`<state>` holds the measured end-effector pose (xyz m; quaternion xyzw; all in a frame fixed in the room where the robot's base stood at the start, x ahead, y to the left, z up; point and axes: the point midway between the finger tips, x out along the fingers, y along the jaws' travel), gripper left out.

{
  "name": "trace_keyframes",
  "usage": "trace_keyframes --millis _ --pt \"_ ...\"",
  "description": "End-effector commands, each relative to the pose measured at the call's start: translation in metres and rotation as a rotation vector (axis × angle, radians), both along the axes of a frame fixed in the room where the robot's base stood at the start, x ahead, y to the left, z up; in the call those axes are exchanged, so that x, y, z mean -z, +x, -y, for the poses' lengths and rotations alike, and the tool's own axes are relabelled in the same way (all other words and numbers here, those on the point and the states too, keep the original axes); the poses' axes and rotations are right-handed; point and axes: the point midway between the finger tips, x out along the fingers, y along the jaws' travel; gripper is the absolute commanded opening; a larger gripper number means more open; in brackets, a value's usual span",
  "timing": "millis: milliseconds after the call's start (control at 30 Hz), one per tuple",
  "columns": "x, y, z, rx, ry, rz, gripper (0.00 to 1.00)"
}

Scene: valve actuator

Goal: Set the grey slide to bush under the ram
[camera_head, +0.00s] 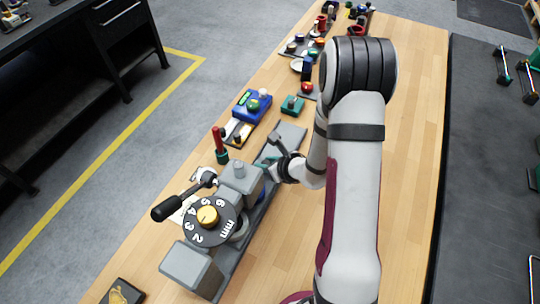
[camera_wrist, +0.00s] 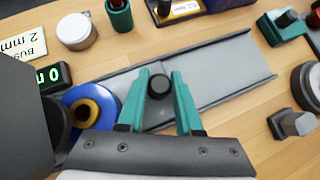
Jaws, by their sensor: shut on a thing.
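The grey slide (camera_wrist: 150,112) lies in a long grey track (camera_wrist: 236,66) with raised edges. A dark round knob (camera_wrist: 159,87) stands up from the slide. My gripper (camera_wrist: 159,82) has its teal fingers on both sides of this knob and is shut on it. A blue round piece with a brass centre (camera_wrist: 88,112) is left of the fingers, partly behind the wrist housing. In the head view my gripper (camera_head: 270,170) is low beside the grey press (camera_head: 240,178). The ram's lower end is hidden there, so I cannot tell what is under it.
The press carries a numbered dial (camera_head: 208,217) and a black-handled lever (camera_head: 180,200). In the wrist view, a card reading 2 mm (camera_wrist: 24,42) and a green-lit display (camera_wrist: 50,76) are at left. A white-topped round tin (camera_wrist: 76,31) stands beyond the track. Bare wood lies right of my arm.

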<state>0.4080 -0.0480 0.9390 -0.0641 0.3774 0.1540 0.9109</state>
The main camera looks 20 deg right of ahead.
Motion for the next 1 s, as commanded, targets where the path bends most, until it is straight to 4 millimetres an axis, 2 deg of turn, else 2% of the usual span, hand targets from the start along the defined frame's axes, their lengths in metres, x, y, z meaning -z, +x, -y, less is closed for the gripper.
trace_keyframes --millis 267,300,433,733,1000 --pt "0.0 0.0 -0.001 -0.003 0.001 0.002 0.0" --pt "0.0 0.0 -0.001 -0.003 0.001 0.002 0.39" --pt "0.0 0.0 -0.001 -0.003 0.0 0.001 0.63" --pt "-0.002 -0.001 0.0 -0.001 0.0 0.001 0.64" --pt "-0.041 -0.037 0.014 0.0 -0.002 0.004 0.64"
